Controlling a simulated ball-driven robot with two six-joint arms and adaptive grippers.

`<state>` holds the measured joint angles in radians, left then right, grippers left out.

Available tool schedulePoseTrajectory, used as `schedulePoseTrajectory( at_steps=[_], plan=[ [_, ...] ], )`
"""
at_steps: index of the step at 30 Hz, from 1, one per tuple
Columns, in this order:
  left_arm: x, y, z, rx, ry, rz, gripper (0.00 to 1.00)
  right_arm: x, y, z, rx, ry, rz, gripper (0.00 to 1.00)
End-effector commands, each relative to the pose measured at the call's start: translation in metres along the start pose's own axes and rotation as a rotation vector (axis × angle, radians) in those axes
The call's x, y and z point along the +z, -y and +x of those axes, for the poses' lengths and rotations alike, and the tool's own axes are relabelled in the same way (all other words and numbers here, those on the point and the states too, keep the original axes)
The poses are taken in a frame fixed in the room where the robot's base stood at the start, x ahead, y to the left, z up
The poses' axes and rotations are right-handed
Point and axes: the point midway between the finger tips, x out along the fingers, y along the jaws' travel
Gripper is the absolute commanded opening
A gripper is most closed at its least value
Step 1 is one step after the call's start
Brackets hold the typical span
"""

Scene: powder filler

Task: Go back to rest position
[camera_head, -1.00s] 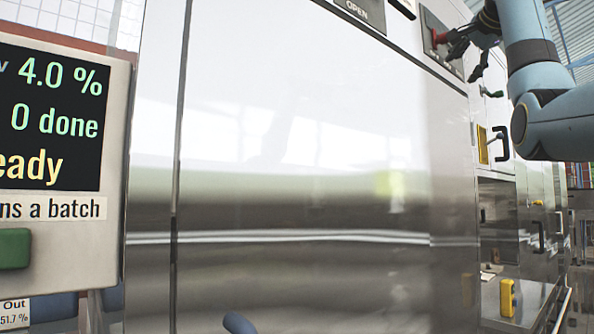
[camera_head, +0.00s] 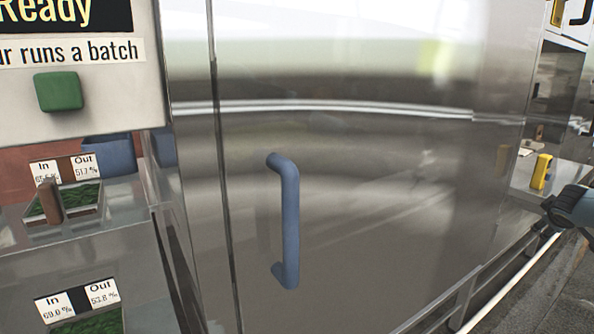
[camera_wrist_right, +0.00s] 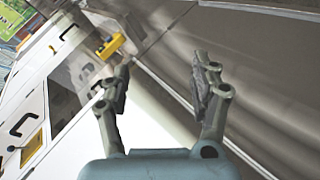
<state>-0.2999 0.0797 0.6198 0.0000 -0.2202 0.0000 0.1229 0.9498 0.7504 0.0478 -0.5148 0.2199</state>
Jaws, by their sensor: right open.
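My right gripper (camera_wrist_right: 160,64) is open in the right wrist view, its two dark fingers apart with nothing between them. In the head view part of my right gripper (camera_head: 552,210) shows at the right edge, low beside the steel cabinet's lower right side. The rest of that arm is out of frame. My left gripper is not in view.
A steel cabinet door (camera_head: 380,200) with a blue handle (camera_head: 287,222) fills the middle. At left are a panel with a green button (camera_head: 59,91) and trays (camera_head: 64,204) with In and Out labels. A yellow object (camera_head: 541,172) stands at right.

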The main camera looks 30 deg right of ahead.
Motion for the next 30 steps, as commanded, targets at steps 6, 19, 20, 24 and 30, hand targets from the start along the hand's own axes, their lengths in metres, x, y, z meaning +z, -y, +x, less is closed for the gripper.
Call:
schedulePoseTrajectory(
  at_steps=[6,19,20,24,30],
  plan=[
    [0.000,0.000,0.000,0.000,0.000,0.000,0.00,0.151,0.002,0.009,-0.033,0.069,-0.375,0.63],
    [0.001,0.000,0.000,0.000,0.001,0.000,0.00,0.314,0.128,-0.029,-0.247,0.154,-0.502,0.63],
    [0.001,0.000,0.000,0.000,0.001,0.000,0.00,0.324,0.146,-0.035,-0.269,0.161,-0.490,0.63],
    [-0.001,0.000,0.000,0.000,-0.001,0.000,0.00,0.368,0.241,-0.073,-0.387,0.199,-0.426,0.63],
    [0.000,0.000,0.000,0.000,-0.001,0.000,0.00,0.418,0.379,-0.154,-0.563,0.255,-0.328,0.63]
  ],
)
